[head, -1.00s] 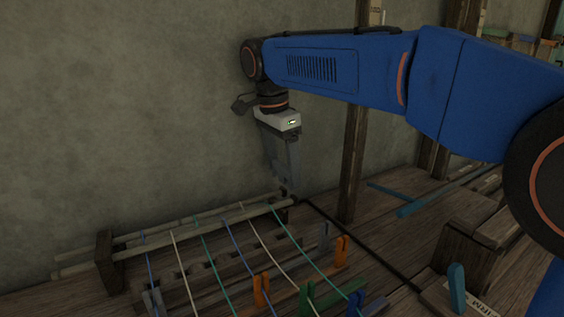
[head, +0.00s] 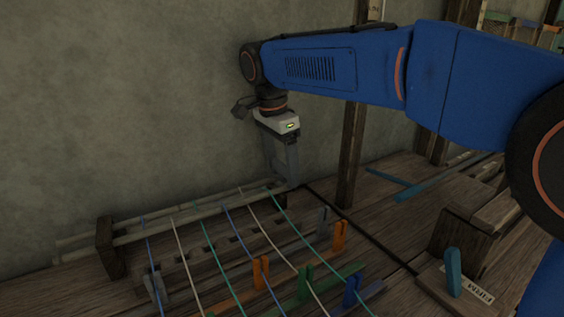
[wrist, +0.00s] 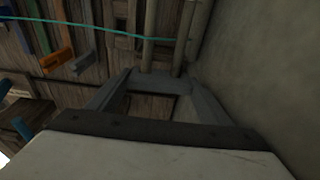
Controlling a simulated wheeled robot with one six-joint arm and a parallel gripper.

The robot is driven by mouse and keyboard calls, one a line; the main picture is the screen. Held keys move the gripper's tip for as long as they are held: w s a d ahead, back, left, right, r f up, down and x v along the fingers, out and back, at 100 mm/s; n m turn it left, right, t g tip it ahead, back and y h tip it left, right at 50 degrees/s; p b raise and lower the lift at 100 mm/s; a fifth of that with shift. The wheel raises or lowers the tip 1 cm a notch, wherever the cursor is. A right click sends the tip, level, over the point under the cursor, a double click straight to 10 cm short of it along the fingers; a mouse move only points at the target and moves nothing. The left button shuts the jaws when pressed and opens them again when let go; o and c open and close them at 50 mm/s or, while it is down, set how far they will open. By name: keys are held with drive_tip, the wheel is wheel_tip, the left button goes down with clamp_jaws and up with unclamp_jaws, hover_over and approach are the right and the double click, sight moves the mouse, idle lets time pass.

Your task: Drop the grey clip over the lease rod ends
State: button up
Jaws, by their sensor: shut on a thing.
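My gripper (wrist: 160,88) is shut on the grey clip (wrist: 158,82), which spans between its two fingers in the wrist view. The two pale lease rods (wrist: 150,35) (wrist: 183,35) run side by side and reach the clip's edge there. In the head view my gripper (head: 284,180) points down at the right ends of the lease rods (head: 190,209). The clip is hard to tell from the grey fingers there. I cannot tell whether the clip is around the rod ends or just above them.
Coloured warp threads (head: 228,220) cross the rods and run toward the front. Several coloured pegs (head: 338,238) stand in front. A wall (head: 120,110) rises close behind the rods, and a wooden post (head: 351,150) stands right of my gripper. A dark block (head: 110,247) supports the rods' left part.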

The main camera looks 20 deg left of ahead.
drive_tip(key=shift+f, duration=0.95)
drive_tip(key=o, duration=1.1)
drive_tip(key=shift+r, duration=0.1)
wheel_tip(320, 180, up, 17)
drive_tip(key=s+a, duration=0.1)
drive_tip(key=s, duration=0.1)
drive_tip(key=shift+a, duration=0.3)
